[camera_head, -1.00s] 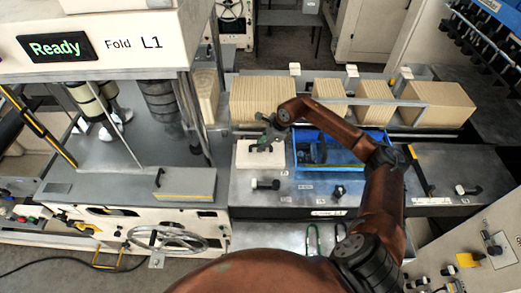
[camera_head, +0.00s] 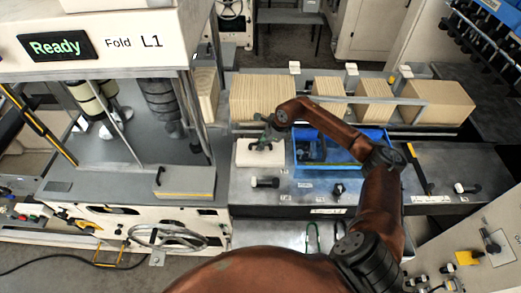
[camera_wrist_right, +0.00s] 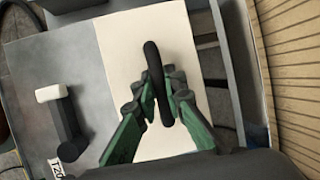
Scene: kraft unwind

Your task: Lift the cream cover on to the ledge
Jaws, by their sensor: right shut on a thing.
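The cream cover (camera_head: 245,158) is a flat pale panel at the left end of the grey bench top. It also fills the middle of the right wrist view (camera_wrist_right: 125,40), with a black bar handle (camera_wrist_right: 153,65) standing on it. My right gripper (camera_head: 264,143) is over the cover. In the right wrist view its green fingers (camera_wrist_right: 155,98) are shut on the black handle, one on each side. The cover looks flat; whether it touches the bench I cannot tell. Which surface is the ledge is not clear. My left gripper is out of view.
A blue bin (camera_head: 345,148) stands right of the cover, under my right arm. Tan stacked blocks (camera_head: 262,98) line the back behind a rail. Black knobs (camera_head: 265,182) stick up in front. A grey panel with a yellow edge (camera_head: 187,181) lies to the left.

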